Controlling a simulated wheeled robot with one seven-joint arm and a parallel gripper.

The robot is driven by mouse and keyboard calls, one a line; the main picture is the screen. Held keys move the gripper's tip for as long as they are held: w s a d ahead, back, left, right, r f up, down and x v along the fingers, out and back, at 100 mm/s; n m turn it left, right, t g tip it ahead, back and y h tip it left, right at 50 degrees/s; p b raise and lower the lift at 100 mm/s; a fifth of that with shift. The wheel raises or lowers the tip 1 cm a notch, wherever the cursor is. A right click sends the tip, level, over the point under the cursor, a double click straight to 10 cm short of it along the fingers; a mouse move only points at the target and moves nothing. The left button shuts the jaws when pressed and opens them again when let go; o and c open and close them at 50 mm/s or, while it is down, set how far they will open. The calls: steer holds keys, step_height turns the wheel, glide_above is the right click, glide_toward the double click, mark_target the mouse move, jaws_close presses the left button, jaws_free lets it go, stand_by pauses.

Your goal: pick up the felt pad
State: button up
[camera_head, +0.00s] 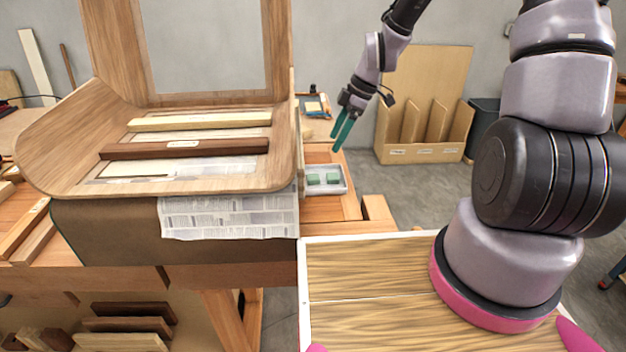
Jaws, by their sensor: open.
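Two small green square pads, which look like felt pads, lie in a small pale tray (342,190) on the wooden bench, just right of the bent wood piece. One is the left pad (313,180) and the other is the right pad (333,178). My gripper (336,143) has teal fingers and hangs above and slightly right of the tray, apart from the pads. It is open and nothing shows between its fingers. The fingers overlap partly from this angle.
The bent wood lamination (60,150) rises left of the tray, with a dark wooden strip (185,148) and a pale strip (200,121) on it. A wooden rack (425,110) stands behind. Space above the tray looks clear.

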glide_toward(314, 177)
steer(key=f, duration=0.1)
steer(key=w+f, duration=0.1)
steer(key=shift+a+f+n, duration=0.3)
steer(key=shift+f, duration=0.05)
steer(key=shift+s+a+x, duration=0.1)
steer(key=shift+s+x, duration=0.1)
steer(key=shift+x, duration=1.2)
steer(key=shift+s+a+x, duration=0.15)
steer(key=shift+x, duration=1.2)
steer(key=shift+r, duration=0.15)
steer(key=shift+c, duration=0.4)
jaws_close()
